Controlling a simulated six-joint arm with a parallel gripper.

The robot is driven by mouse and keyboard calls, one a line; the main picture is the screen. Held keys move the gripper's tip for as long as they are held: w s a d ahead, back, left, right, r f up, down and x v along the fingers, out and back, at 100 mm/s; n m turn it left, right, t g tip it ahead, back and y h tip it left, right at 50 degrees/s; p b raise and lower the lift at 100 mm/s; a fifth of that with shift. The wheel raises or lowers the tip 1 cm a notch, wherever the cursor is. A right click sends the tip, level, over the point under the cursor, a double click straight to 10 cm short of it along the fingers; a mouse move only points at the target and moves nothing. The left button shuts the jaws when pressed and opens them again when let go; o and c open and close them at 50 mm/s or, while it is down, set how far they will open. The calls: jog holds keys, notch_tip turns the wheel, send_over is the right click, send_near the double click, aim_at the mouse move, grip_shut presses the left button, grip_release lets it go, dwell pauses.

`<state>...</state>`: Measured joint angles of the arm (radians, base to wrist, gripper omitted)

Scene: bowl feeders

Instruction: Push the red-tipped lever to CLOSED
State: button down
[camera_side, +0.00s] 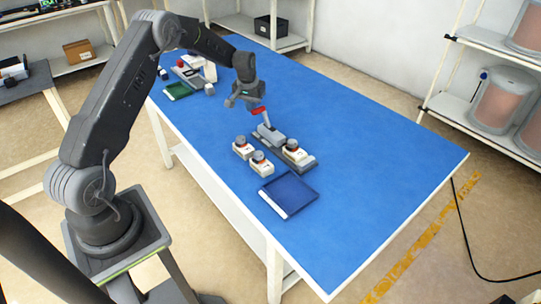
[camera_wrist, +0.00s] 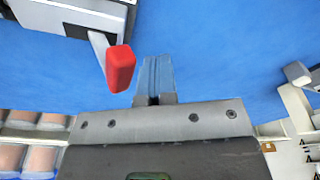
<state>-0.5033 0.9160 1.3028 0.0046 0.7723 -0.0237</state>
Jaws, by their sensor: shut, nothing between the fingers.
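The lever's red tip (camera_side: 258,111) stands up from a grey and white base (camera_side: 270,133) on the blue table in the side view. In the wrist view the red tip (camera_wrist: 119,68) sits on a pale arm that runs to a white housing at the upper left. My gripper (camera_side: 244,98) is shut and empty, just above and left of the red tip in the side view. In the wrist view its closed fingers (camera_wrist: 154,75) are close to the right of the red tip. No CLOSED label is readable.
A dark blue flat box (camera_side: 288,194) lies nearer the table's front. A green item (camera_side: 178,91) and other small items lie at the far left. The table's right side (camera_side: 390,160) is clear.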

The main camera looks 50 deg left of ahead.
jog(key=shift+d, duration=3.5)
jog(key=shift+a, duration=0.45)
notch_tip(320, 180, up, 8)
jog(key=shift+r, duration=0.1)
